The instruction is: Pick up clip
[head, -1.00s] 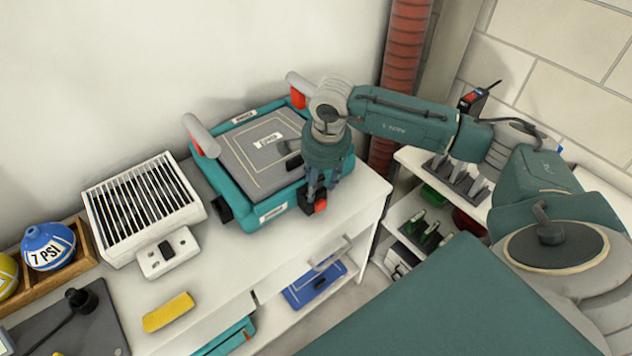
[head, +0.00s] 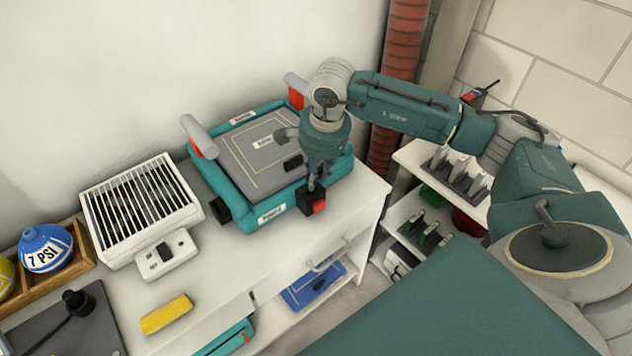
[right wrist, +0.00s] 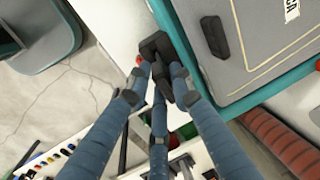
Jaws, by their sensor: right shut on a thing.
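The clip (head: 310,205) is a small black block with a red face, at the front right corner of the teal case. My right gripper (head: 314,186) points down with its fingers shut on the clip's upper part. In the right wrist view the black clip (right wrist: 154,46) sits between the fingertips of my right gripper (right wrist: 160,72), beside the case edge. I cannot tell whether the clip still touches the case. My left gripper is not in view.
The teal case (head: 270,213) with a grey lid stands on the white cabinet (head: 225,262). A white slatted box (head: 140,205), a switch box (head: 166,254) and a yellow block (head: 166,313) are to the left. A white shelf (head: 415,160) stands at the right.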

